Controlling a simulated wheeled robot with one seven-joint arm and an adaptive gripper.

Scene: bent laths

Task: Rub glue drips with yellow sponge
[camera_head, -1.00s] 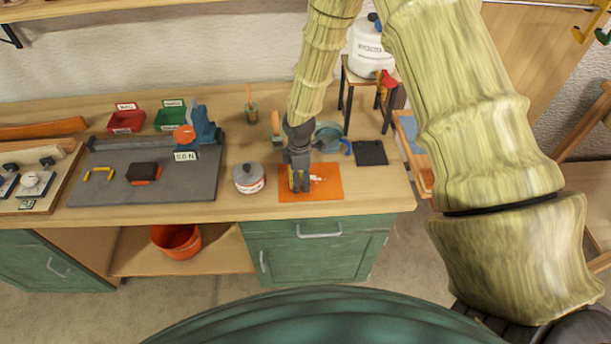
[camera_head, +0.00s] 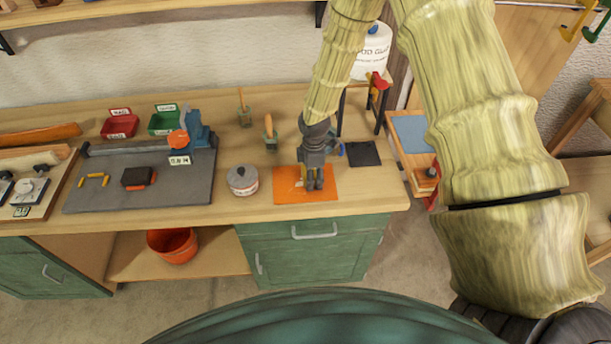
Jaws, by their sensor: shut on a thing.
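An orange mat (camera_head: 285,190) lies near the front edge of the wooden workbench (camera_head: 225,213). Small pale marks, likely the glue drips (camera_head: 299,183), show on the mat just left of my gripper. My gripper (camera_head: 314,186) points down at the right half of the mat, its fingers close to or at the surface. It is shut on the yellow sponge, which the fingers hide almost wholly now. Whether the sponge touches the mat, and any drips beneath it, I cannot tell.
A lidded grey pot (camera_head: 242,180) stands left of the mat. A dark square pad (camera_head: 364,154) lies behind right. Brushes in holders (camera_head: 270,135) stand behind. A white glue jug (camera_head: 373,50) is on a stand at the back right. A grey board (camera_head: 110,195) fills the left.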

